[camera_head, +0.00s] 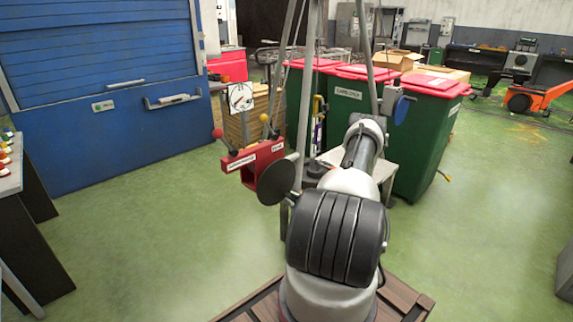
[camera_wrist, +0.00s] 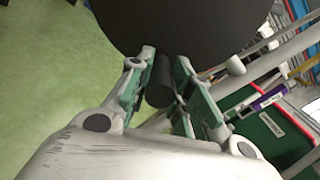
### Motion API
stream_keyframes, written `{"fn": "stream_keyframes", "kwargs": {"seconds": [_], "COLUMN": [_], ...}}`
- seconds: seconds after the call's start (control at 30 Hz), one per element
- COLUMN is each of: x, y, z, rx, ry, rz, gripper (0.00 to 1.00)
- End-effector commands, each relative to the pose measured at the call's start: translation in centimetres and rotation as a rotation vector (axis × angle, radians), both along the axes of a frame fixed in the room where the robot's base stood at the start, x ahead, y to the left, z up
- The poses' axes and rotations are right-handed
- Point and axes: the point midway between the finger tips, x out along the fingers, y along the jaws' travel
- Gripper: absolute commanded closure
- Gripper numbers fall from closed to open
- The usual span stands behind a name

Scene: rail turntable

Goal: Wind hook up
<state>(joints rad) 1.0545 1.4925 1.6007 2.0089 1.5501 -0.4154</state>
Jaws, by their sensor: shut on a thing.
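A dark round disc (camera_head: 277,181) stands just left of my arm in the head view. It fills the top of the wrist view (camera_wrist: 185,25). A dark cylindrical handle (camera_wrist: 160,80) sticks out from the disc toward me. My gripper (camera_wrist: 163,92) has its two green-lined fingers on either side of this handle and is shut on it. In the head view my arm hides the gripper. I cannot make out a hook.
A red box with lever knobs (camera_head: 253,160) stands beside the disc, under a white dial (camera_head: 240,97). Green bins with red lids (camera_head: 428,130) stand behind the tripod (camera_head: 300,75). A blue shutter (camera_head: 100,60) is at the left. Green floor is clear at left and right.

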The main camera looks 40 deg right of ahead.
Motion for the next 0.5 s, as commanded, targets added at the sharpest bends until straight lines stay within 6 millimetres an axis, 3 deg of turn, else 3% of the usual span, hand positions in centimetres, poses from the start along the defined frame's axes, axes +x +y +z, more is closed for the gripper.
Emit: {"fn": "stream_keyframes", "kwargs": {"seconds": [0.3,0.5], "x": [-0.2,-0.2], "y": [2.1,2.5], "z": [-0.8,-0.8], "rx": [0.238,0.283], "ry": [0.019,0.023], "rz": [0.002,0.003], "gripper": [1.00,1.00]}}
